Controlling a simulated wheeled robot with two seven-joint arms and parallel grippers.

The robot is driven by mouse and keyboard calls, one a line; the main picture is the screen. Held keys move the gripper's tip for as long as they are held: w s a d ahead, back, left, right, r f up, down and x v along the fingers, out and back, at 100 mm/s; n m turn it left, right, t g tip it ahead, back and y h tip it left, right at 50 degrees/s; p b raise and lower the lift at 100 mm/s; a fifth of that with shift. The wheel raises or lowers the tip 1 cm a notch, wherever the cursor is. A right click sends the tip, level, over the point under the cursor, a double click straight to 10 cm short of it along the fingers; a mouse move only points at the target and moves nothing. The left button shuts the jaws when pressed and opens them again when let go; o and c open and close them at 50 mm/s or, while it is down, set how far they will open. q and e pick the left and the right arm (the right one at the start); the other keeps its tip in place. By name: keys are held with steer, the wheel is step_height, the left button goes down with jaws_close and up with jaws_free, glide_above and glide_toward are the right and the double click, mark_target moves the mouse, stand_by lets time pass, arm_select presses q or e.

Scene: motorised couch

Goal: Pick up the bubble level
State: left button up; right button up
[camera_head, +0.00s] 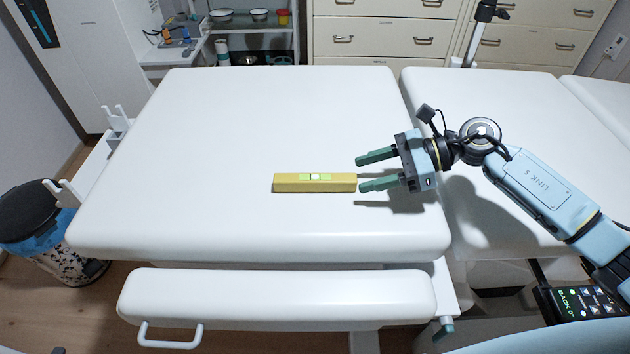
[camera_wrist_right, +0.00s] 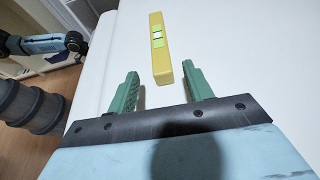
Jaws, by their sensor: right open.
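The bubble level (camera_head: 293,184) is a yellow bar with a pale green vial at its middle. It lies flat on the white couch (camera_head: 230,130), lengthwise from left to right in the head view. My right gripper (camera_head: 359,173) is open and empty, just right of the level's right end. My left gripper is not in the head view.
A padded front section (camera_head: 280,298) with a metal handle sits below the couch's near edge. A gap separates the couch from another white section (camera_head: 490,95) on the right. A bin (camera_head: 35,215) stands at the left, drawers (camera_head: 385,40) at the back. The couch around the level is clear.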

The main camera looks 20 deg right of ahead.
mark_target(350, 177)
steer(key=shift+b+x, duration=0.4)
steer(key=shift+x, duration=2.4)
steer(key=shift+d+f, duration=0.1)
steer(key=shift+d, duration=0.05)
steer(key=c, duration=1.1)
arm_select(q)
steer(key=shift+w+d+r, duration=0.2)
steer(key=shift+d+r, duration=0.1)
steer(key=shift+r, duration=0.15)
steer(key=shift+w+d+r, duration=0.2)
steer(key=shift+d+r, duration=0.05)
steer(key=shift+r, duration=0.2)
arm_select(e)
jaws_close()
